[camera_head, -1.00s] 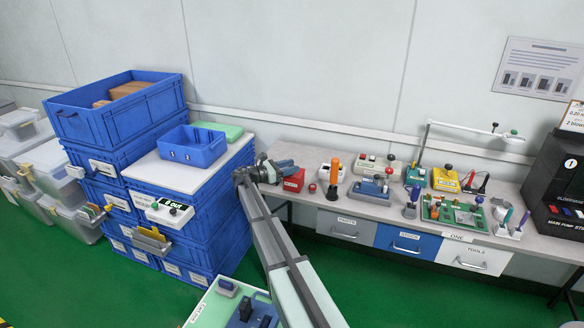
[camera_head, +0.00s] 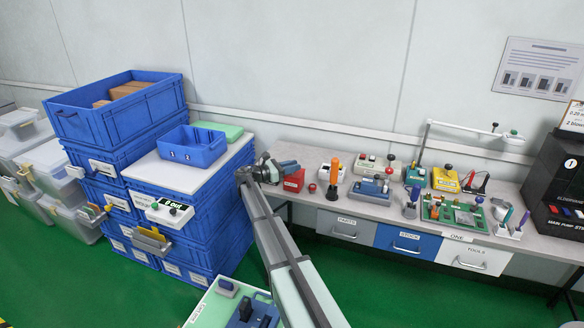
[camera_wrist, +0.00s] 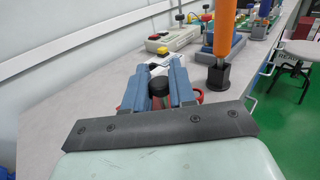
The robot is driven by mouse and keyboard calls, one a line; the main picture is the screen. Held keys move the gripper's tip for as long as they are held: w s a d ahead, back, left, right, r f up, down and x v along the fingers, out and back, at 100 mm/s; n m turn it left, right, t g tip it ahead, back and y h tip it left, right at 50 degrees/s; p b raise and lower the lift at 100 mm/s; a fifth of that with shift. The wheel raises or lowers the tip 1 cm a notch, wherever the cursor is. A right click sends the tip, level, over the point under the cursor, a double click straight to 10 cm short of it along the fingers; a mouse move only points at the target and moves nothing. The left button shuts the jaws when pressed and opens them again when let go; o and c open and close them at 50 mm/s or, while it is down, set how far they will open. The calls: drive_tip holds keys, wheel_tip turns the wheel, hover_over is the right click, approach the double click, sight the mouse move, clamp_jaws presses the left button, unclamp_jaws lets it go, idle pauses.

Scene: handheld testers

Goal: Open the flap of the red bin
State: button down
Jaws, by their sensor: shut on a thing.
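The red bin (camera_head: 294,181) stands at the left end of the grey bench in the head view. My gripper (camera_head: 290,165) is at its top, coming from the left, and covers much of it. In the wrist view my gripper (camera_wrist: 158,82) has its two blue fingers around a dark round knob (camera_wrist: 158,88) and is shut on it. Small red parts of the bin show beside and below the fingers. The flap itself is mostly hidden behind the fingers and the gripper body, so I cannot tell how far it is open.
An upright orange-handled tool (camera_head: 334,171) stands just right of the red bin. Testers, including a yellow one (camera_head: 446,180), fill the bench (camera_head: 310,203) farther right. Blue crates (camera_head: 222,215) are stacked on the left. The wall is close behind.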

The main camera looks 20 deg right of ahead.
drive_tip(key=shift+r, duration=0.1)
idle(0.4)
drive_tip(key=shift+w+d+r+n+y, duration=0.4)
drive_tip(key=shift+r+n+y, duration=0.2)
drive_tip(key=shift+n+y, duration=0.15)
drive_tip(key=shift+w+d+r+n+g+y, duration=0.3)
drive_tip(key=shift+w+d+r+n+y, duration=0.1)
drive_tip(key=shift+n+y, duration=0.2)
drive_tip(key=shift+w+d+r+n+g+y, duration=0.35)
drive_tip(key=shift+w+d+n+y, duration=0.25)
drive_tip(key=shift+y, duration=0.35)
drive_tip(key=shift+w+d+r+n+g+y, duration=0.25)
drive_tip(key=shift+w+d+n+g+y, duration=0.3)
drive_tip(key=shift+w+n+y, duration=0.3)
drive_tip(key=shift+w+d+f+n+g+y, duration=0.3)
drive_tip(key=shift+w+d+n+g+y, duration=0.3)
drive_tip(key=shift+y, duration=0.3)
drive_tip(key=shift+w+d+f+n+g+y, duration=0.25)
drive_tip(key=shift+w+d+n+g+y, duration=0.3)
drive_tip(key=shift+d+g+y, duration=0.3)
drive_tip(key=shift+w+d+f+n+g+y, duration=0.3)
drive_tip(key=shift+w+d+n+g+y, duration=0.3)
drive_tip(key=shift+y, duration=0.4)
drive_tip(key=shift+s, duration=0.1)
